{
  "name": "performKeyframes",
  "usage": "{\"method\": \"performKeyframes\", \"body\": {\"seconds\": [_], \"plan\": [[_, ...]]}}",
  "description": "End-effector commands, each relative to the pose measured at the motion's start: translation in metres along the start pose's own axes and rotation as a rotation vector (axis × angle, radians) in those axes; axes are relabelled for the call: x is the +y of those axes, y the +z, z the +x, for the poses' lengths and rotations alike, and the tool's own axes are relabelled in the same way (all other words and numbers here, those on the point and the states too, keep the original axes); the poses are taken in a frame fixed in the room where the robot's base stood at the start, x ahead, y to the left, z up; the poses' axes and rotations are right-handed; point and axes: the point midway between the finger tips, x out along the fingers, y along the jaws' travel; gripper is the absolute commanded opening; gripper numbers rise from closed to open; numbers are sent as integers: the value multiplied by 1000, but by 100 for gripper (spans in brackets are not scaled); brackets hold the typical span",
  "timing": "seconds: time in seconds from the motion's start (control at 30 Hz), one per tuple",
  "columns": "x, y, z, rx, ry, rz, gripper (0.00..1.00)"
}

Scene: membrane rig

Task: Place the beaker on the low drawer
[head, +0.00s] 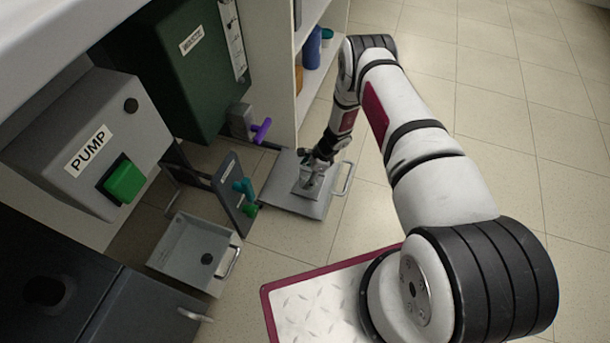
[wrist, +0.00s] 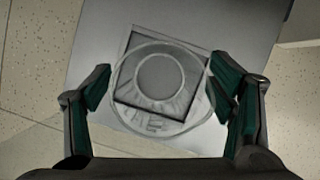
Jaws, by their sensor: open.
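The clear glass beaker (wrist: 160,85) stands upright on the grey surface of the low drawer (wrist: 98,45), over a dark square outline. In the head view the low drawer (head: 287,203) lies near the floor with a handle at its right, and the beaker (head: 309,181) shows faintly on it. My gripper (head: 318,163) is right above the beaker, pointing down. In the wrist view the fingers of my gripper (wrist: 165,92) are open, one on each side of the beaker. The left finger appears apart from it; the right one overlaps its rim, and I cannot tell if it touches.
A grey pump box (head: 95,140) with a green button and a dark green waste container (head: 185,65) stand at the left. Teal and purple valve handles (head: 261,130) are close to the drawer. A grey open tray (head: 195,250) sits lower left. Floor at the right is clear.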

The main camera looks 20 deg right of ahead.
Motion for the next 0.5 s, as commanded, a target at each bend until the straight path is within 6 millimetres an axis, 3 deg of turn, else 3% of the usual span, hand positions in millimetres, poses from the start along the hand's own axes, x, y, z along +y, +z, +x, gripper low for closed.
{"method": "performKeyframes", "body": {"seconds": [0.2, 0.5], "plan": [[-1, 2, -51, -2, -1, 0, 76], [0, 1, -94, -1, 1, -1, 76]]}}
